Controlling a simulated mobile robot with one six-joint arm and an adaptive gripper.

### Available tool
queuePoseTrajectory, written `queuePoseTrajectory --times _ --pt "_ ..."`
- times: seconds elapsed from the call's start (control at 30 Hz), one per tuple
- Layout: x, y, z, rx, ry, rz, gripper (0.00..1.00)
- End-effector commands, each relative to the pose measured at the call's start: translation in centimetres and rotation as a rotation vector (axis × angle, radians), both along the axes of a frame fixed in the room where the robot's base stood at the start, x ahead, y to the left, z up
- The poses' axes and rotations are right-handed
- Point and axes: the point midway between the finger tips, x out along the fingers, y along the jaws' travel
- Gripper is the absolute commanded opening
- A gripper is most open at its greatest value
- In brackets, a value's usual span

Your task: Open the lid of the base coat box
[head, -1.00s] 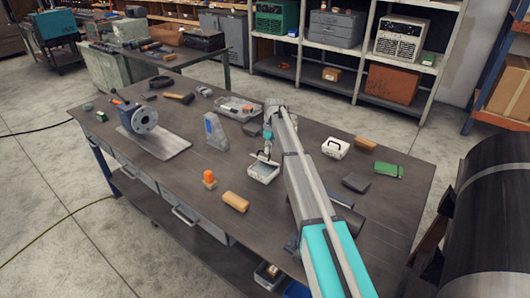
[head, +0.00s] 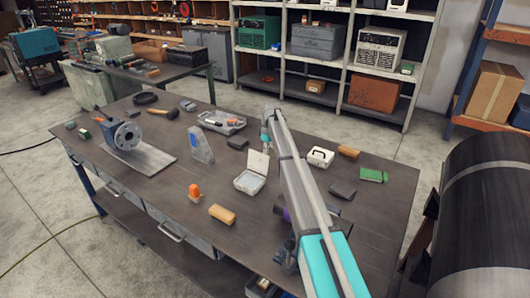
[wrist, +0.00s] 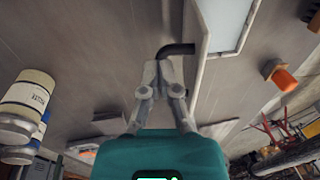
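The white box (head: 249,184) stands on the workbench, and its lid (head: 258,162) is swung up, standing steeply at the far side. I take it as the base coat box; no label is readable. My gripper (head: 266,136) is just above the raised lid's top edge in the head view, partly behind my arm. In the wrist view the fingers (wrist: 166,66) are close together on a bent dark handle (wrist: 178,48), which meets the white edge of the lid (wrist: 205,40). The fingertips' exact contact is hard to see.
A second white box with a dark handle (head: 320,157) stands right of my arm. The flanged pipe (head: 125,135) is farther left. Bare bench (head: 140,193) lies front left.

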Motion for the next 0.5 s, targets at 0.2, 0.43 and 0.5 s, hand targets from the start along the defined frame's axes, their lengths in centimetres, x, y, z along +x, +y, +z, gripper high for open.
queuePoseTrajectory --times 0.2,0.43,0.5 --pt "-1.95 -0.5 -1.32 -0.013 0.035 0.018 0.0" --pt "-1.62 -0.71 -1.36 -0.013 0.037 0.02 0.0" --pt "-1.58 -0.77 -1.35 -0.013 0.038 0.019 0.0"
